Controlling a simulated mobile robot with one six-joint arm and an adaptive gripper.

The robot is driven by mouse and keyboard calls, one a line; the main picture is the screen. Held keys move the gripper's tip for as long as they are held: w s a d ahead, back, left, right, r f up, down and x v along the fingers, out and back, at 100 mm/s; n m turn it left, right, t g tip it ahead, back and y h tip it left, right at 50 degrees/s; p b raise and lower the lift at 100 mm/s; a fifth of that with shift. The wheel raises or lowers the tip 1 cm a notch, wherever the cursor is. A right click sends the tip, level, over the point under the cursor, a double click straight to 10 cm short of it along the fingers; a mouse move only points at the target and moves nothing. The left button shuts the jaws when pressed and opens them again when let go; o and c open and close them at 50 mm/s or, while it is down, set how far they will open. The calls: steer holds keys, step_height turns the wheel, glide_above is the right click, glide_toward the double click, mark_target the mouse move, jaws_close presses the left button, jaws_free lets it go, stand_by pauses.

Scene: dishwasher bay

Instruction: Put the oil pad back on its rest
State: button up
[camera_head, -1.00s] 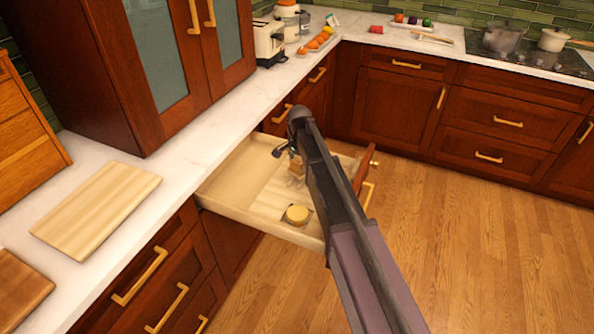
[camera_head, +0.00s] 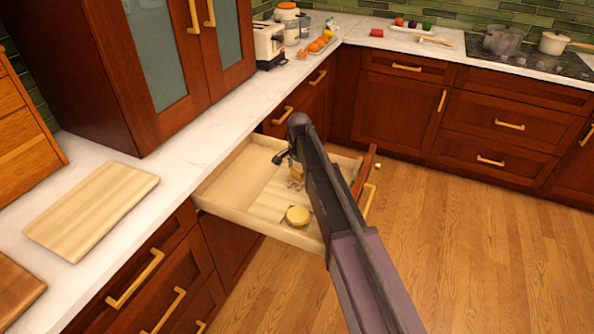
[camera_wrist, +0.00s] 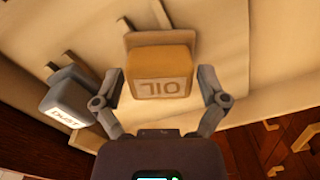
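The oil pad (camera_wrist: 163,75) is a tan-yellow block. Its OIL lettering appears upside down in the wrist view. In the head view, the pad (camera_head: 296,174) is a small tan shape inside the open drawer (camera_head: 225,190), partly hidden by my arm.
A grey block marked DUST (camera_wrist: 68,103) is left of my gripper in the wrist view, close to the left finger. A round yellow item (camera_head: 297,215) lies in the drawer's near part. A pale cutting board (camera_head: 92,208) lies on the counter.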

mark_target(299, 169)
steer(key=shift+r, duration=0.15)
stand_by(0.3)
step_height(299, 169, up, 12)
steer(key=p, duration=1.2)
steer(key=shift+d, duration=0.1)
steer(key=shift+s, duration=0.1)
stand_by(0.6)
steer(key=s+d+n, duration=0.8)
steer(key=s+d, duration=1.4)
steer(key=s, duration=0.3)
steer(key=shift+s+d, duration=0.2)
steer(key=shift+s, duration=0.2)
